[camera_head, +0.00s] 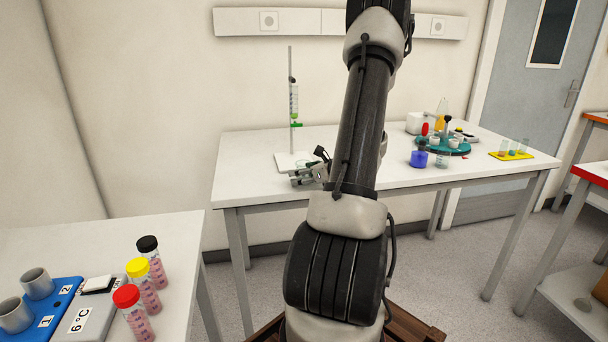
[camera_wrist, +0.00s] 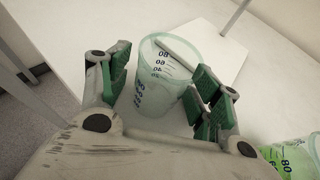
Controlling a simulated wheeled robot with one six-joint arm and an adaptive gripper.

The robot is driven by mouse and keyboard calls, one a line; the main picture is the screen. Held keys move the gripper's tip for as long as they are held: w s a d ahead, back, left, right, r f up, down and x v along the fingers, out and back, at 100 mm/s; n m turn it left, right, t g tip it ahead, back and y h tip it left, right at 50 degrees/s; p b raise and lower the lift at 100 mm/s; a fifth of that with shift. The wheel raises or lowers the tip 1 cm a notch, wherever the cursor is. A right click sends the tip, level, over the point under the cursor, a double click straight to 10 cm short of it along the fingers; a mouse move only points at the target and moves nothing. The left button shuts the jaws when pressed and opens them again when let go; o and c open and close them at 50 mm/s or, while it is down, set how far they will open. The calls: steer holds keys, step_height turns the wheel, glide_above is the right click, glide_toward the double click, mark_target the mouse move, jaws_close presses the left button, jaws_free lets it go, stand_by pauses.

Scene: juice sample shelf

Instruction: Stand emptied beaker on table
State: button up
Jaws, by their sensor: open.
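A clear, empty-looking beaker (camera_wrist: 160,88) with dark volume marks stands on the white table (camera_wrist: 90,20), seen in the wrist view. My gripper (camera_wrist: 163,82) is open, its green-padded fingers on either side of the beaker. The right pads are close to its wall; I cannot tell if they touch. In the head view my gripper (camera_head: 309,175) is low over the left part of the table (camera_head: 245,185), and the beaker can hardly be made out there.
A stand (camera_head: 291,105) with a white base and a vessel of green liquid is just behind my gripper. Red-, yellow- and black-capped bottles (camera_head: 149,288) stand on the near-left table.

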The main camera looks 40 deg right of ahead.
steer(key=shift+r, duration=0.15)
steer(key=v, duration=1.2)
steer(key=s+a+r+n+g+y, duration=0.1)
steer(key=a+r+n+g+y, duration=0.2)
steer(key=a+n, duration=0.65)
steer(key=a+r+n+g+y, duration=0.35)
steer(key=a+n, duration=0.35)
steer(key=a, duration=0.6)
steer(key=s+a+r+n+g+h, duration=0.1)
steer(key=s+a+r+n+h, duration=0.1)
steer(key=s+n, duration=0.3)
steer(key=s+a+r+n+g+h, duration=0.1)
steer(key=s+r+n+h, duration=0.4)
steer(key=n, duration=0.9)
steer(key=shift+a, duration=0.9)
steer(key=shift+s+d+r+g, duration=0.1)
steer(key=shift+g, duration=0.15)
